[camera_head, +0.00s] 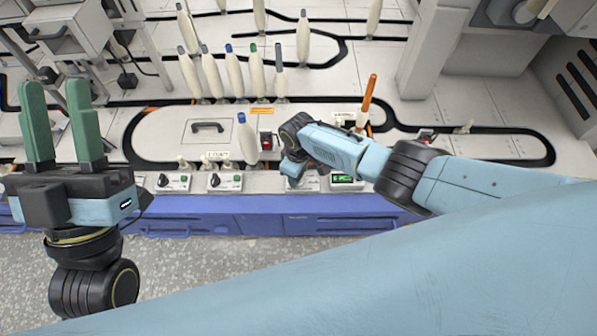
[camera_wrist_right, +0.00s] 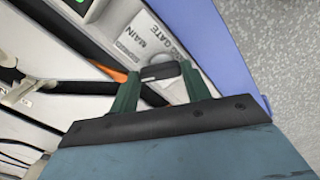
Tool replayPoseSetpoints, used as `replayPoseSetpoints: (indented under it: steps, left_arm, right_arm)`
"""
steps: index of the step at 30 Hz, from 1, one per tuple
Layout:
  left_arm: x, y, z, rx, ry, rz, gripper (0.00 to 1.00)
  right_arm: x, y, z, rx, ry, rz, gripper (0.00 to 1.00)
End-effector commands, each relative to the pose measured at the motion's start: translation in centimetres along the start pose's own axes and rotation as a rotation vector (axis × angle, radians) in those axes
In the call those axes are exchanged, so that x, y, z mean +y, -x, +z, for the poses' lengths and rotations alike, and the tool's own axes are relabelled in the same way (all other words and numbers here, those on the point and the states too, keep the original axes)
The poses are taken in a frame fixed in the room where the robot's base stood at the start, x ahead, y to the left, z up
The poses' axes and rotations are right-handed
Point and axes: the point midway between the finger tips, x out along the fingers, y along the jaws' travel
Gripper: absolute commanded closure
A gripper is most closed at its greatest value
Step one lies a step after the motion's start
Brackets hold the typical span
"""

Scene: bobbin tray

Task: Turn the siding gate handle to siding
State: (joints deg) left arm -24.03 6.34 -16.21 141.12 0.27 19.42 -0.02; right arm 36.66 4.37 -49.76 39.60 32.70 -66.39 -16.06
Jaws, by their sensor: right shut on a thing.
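The siding gate handle (camera_wrist_right: 160,72) is a small black bar in the right wrist view. It lies between the two green fingers of my right gripper (camera_wrist_right: 158,78), which is shut on it. A pale label plate (camera_wrist_right: 150,42) beside it reads "MAIN" and "GATE"; the rest of the lettering is partly cut off or hidden. In the head view my right gripper (camera_head: 293,181) points down at the front panel, and its wrist hides the handle. My left gripper (camera_head: 54,88) is raised at the left, fingers apart and empty.
Two black knobs on control boxes (camera_head: 174,182) sit along the front panel. A green display (camera_head: 343,179) is right of my right gripper. White bobbins stand on the deck, one blue-tipped (camera_head: 247,140) near my right wrist. An orange spindle (camera_head: 368,95) stands behind it.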

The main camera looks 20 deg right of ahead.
Motion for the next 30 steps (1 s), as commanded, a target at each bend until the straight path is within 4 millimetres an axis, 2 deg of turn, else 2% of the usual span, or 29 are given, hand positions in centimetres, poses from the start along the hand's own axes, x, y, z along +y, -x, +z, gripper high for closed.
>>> replayPoseSetpoints:
  steps: [15, 16, 20, 30]
  left_arm:
    - [0.01, -0.02, 0.04, 0.002, 0.0, 0.001, 0.64]
    - [0.01, -0.02, 0.04, 0.002, 0.0, 0.001, 0.64]
    - [0.0, -0.02, 0.04, 0.002, 0.0, 0.001, 0.64]
    - [0.0, -0.12, 0.01, -0.001, 0.0, 0.001, 0.64]
  right_arm:
    - [-0.09, -0.13, 0.17, -0.005, 0.021, -0.002, 0.76]
    - [-0.09, -0.13, 0.17, -0.005, 0.021, -0.002, 0.49]
    - [-0.06, -0.09, 0.12, -0.004, 0.02, -0.001, 0.32]
    - [-0.01, 0.12, 0.03, -0.001, 0.018, 0.0, 0.31]
